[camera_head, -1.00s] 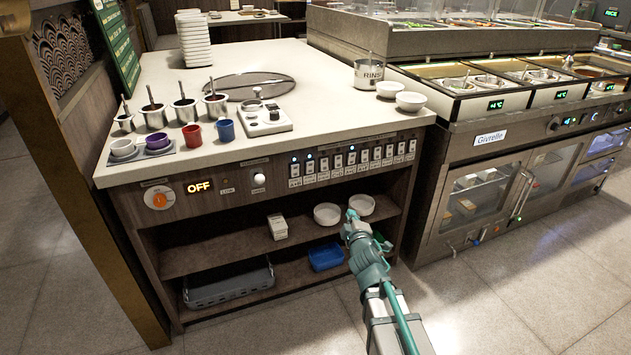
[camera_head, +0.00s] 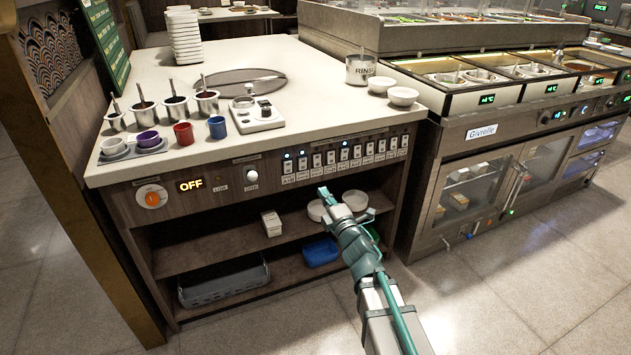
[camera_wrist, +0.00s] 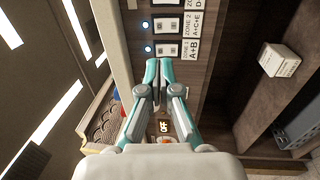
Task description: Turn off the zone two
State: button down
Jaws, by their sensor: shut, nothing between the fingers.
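The zone 2 switch (camera_wrist: 166,25), a small white rocker with a lit blue light beside it, is at the top of the wrist view. Its label reads "ZONE 2 A+C+E". The zone 1 switch (camera_wrist: 167,50), also lit, lies between it and my gripper (camera_wrist: 159,66). My gripper is shut and empty, its fingertips pointing toward the panel. In the head view my gripper (camera_head: 323,191) is in front of the counter, below the switch row. The zone 2 switch (camera_head: 302,164) is second from the left there, up and left of the fingertips.
More switches (camera_head: 368,148) run to the right. An orange knob (camera_head: 151,197), an "OFF" display (camera_head: 191,184) and a white knob (camera_head: 252,173) are to the left. White bowls (camera_head: 355,200) and a blue container (camera_head: 320,251) sit on the shelves below. The floor in front is clear.

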aim_at(304, 161)
jog(key=b+x, duration=0.2)
jog(key=x, duration=1.1)
jog(key=shift+w, duration=0.35)
jog(key=shift+r+p, duration=0.15)
jog(key=shift+p, duration=0.15)
